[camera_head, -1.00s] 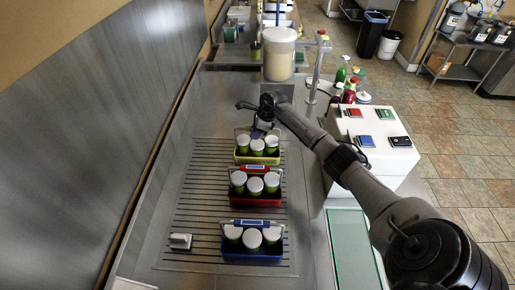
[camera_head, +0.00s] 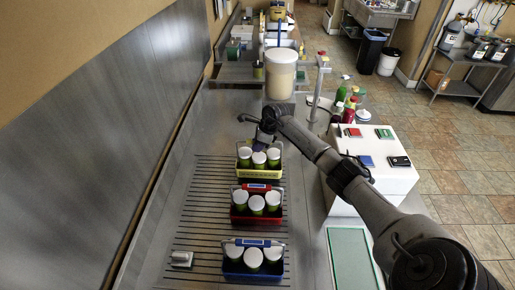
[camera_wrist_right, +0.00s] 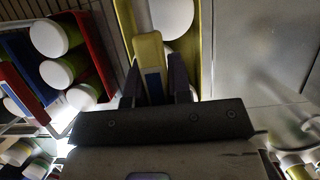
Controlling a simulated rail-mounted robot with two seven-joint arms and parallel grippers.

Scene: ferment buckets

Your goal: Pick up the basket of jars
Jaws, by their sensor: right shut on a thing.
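A yellow basket (camera_head: 259,171) holds green jars with white lids and stands at the far end of a slatted drain area. My right gripper (camera_head: 262,140) is at its upright handle. In the right wrist view my gripper (camera_wrist_right: 155,88) is shut on the yellow handle (camera_wrist_right: 149,52), with a dark finger on each side. The basket's body and one white lid show beyond it. In the head view the gripper partly hides the handle. My left gripper is not in view.
A red basket (camera_head: 256,217) and a blue basket (camera_head: 252,272) of similar jars stand nearer in the same row. A large tan-filled container (camera_head: 281,75) stands behind. A white box with coloured pads (camera_head: 372,180) is at the right, under my right arm.

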